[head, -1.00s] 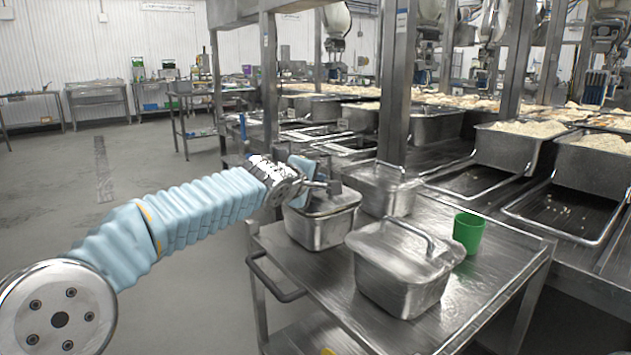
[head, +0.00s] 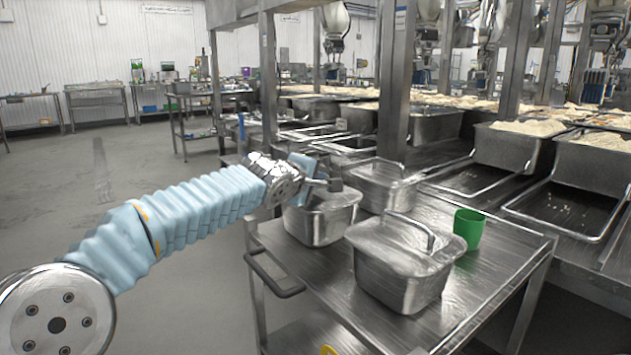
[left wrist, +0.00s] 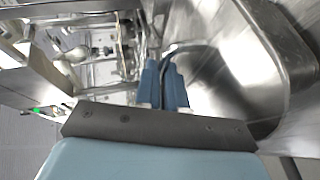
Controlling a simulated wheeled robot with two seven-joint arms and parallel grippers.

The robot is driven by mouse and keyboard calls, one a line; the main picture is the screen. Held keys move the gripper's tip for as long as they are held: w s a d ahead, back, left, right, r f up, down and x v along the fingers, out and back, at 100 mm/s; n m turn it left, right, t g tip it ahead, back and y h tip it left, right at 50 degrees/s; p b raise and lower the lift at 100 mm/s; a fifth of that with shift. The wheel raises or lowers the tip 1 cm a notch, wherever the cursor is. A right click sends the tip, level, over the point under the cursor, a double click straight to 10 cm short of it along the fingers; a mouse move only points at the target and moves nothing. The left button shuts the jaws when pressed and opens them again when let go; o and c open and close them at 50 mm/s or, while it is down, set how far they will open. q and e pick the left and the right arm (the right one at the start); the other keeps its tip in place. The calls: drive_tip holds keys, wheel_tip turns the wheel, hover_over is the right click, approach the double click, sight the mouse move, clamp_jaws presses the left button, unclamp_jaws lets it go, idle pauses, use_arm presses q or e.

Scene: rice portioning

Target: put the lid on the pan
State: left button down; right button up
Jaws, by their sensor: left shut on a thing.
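A steel pan (head: 322,226) stands at the left back of the steel cart, with a steel lid (head: 335,203) at its top. My left gripper (head: 327,184) is at the lid's handle, over the pan. In the left wrist view its blue fingers (left wrist: 163,85) are close together on the handle (left wrist: 172,48), and the pale lid (left wrist: 215,85) fills the middle right. The gripper and wrist hide part of the lid. I cannot tell whether its rim is fully seated. My right gripper is not in view.
Two more lidded steel pans stand on the cart (head: 455,318), one in front (head: 400,285) and one behind (head: 385,190). A green cup (head: 468,229) is at the right. Rice trays (head: 515,148) line the conveyor. The floor to the left is open.

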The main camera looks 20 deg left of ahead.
use_arm(q)
drive_tip(key=c, duration=1.1)
unclamp_jaws()
drive_tip(key=b+v, duration=0.1)
drive_tip(key=v, duration=1.2)
drive_tip(key=shift+s+a+b, duration=0.1)
drive_tip(key=shift+s+b, duration=0.3)
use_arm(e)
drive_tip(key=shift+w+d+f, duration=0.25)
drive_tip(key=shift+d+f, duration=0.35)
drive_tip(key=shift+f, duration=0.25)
